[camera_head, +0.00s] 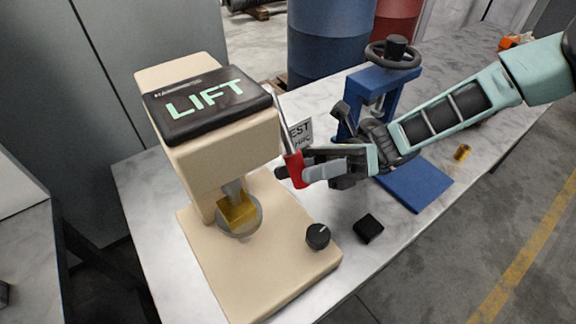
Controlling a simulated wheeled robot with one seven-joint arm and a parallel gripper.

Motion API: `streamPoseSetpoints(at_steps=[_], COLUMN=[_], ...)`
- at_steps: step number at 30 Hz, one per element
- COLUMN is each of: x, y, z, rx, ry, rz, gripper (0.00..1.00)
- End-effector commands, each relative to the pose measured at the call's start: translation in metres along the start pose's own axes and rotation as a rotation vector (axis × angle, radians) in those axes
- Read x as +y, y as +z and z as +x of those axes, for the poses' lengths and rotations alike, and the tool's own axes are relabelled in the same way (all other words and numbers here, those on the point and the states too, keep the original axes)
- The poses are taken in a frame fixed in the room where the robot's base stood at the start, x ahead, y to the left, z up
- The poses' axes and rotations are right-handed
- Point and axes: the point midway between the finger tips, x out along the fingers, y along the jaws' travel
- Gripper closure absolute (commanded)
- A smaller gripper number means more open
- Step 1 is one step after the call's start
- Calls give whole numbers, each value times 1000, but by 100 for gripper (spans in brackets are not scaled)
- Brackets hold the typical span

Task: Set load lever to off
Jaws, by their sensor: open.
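A beige tester (190,150) with a dark top panel reading "LIFT" (205,103) stands on the bench at left. A lever with a thin metal rod and a red grip (293,163) hangs along its right side, the grip low and tilted slightly. My gripper (298,173) reaches in from the right with its jaws at the red grip. It is open. One dark fingertip shows left of the grip and the rest of my gripper is right of it. I cannot tell whether the jaws touch the grip.
A black knob (318,236) sits on the tester's base and a gold block (237,212) on its round stage. A black block (368,228), a blue press (385,88) and a small gold cylinder (462,152) are on the bench. Blue (330,45) and red (398,20) barrels stand behind.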

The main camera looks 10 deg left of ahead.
Motion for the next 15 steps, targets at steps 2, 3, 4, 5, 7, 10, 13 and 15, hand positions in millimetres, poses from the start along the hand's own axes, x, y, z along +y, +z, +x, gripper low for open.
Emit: streamPoseSetpoints(at_steps=[2, 3, 4, 5, 7, 10, 13, 15], x=[1, 1, 1, 1, 0, 0, 0, 0], y=[1, 1, 1, 1, 0, 0, 0, 0], z=[14, 18, 21, 24, 28, 32, 32, 32], rx=[2, 1, 1, 1, 2, 1, 1, 1], ry=[2, 2, 1, 1, 0, 0, -1, -1], rz=[0, -1, -1, -1, 0, -1, -1, -1], gripper=[55, 55, 55, 55, 55, 55, 55, 55])
